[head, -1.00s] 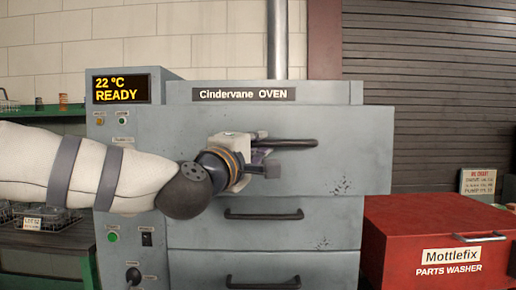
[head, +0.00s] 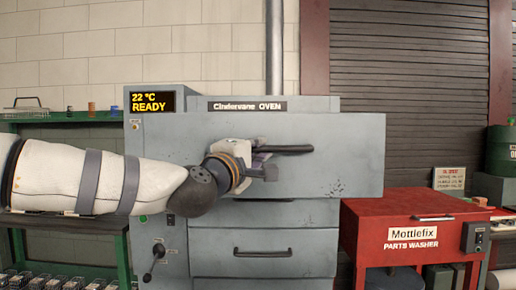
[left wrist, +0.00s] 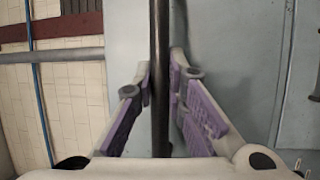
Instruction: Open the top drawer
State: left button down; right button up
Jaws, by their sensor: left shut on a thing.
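The top drawer (head: 335,160) of the grey oven stands out from the body, its front nearer to me and larger than the drawers below. Its dark bar handle (head: 292,149) is held by my left gripper (head: 264,162) near the left end. In the left wrist view the bar (left wrist: 160,45) runs upright between the purple-padded fingers of my left gripper (left wrist: 161,80), which are shut on it. The drawer's inside is hidden behind its front. My right gripper is not in view.
Lower drawers with dark handles (head: 262,253) look closed. A red parts washer (head: 365,222) stands to the right. A green shelf (head: 60,117) with small items is at the left. A display panel (head: 152,102) reads 22 °C READY.

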pick_arm(q)
jog(key=shift+s+r, duration=0.1)
jog(key=shift+s, duration=0.1)
jog(key=c, duration=1.6)
grip_release()
jog(key=v, duration=1.2)
